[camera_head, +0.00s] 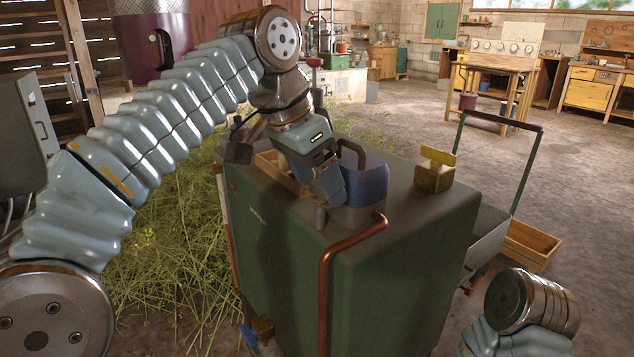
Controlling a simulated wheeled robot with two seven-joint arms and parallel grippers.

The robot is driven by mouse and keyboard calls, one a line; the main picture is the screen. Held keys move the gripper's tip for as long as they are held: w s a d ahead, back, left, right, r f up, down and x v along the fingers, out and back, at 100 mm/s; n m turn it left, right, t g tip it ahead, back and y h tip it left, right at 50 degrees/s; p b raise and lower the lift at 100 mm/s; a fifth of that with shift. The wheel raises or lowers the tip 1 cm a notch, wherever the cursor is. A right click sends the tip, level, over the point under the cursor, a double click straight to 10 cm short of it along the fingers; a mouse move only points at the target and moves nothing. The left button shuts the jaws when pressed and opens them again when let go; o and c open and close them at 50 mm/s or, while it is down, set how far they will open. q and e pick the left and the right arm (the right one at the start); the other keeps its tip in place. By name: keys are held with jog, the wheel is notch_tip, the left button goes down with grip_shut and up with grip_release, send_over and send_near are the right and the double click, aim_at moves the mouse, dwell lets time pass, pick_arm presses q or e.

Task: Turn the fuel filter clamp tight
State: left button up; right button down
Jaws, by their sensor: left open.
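A dark green metal housing (370,265) fills the middle of the head view. On its top, a blue cylindrical can (368,190) with a dark handle stands beside my left gripper (328,192). The gripper points down, open, close to the can's left side; I cannot tell whether they touch. A brass block with a yellow bar (436,170) sits on the housing top to the right, apart from the gripper. I cannot tell which part is the fuel filter clamp. My right gripper is out of view; only part of my right arm shows at lower right.
A copper pipe (325,290) bends over the housing's front edge. A shallow wooden box (278,168) sits behind my left gripper. Cut herbs (165,265) lie on the floor at left. A wooden crate (530,245) and open floor are at right.

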pick_arm(q)
jog(key=c, duration=1.1)
jog(key=shift+o, duration=0.2)
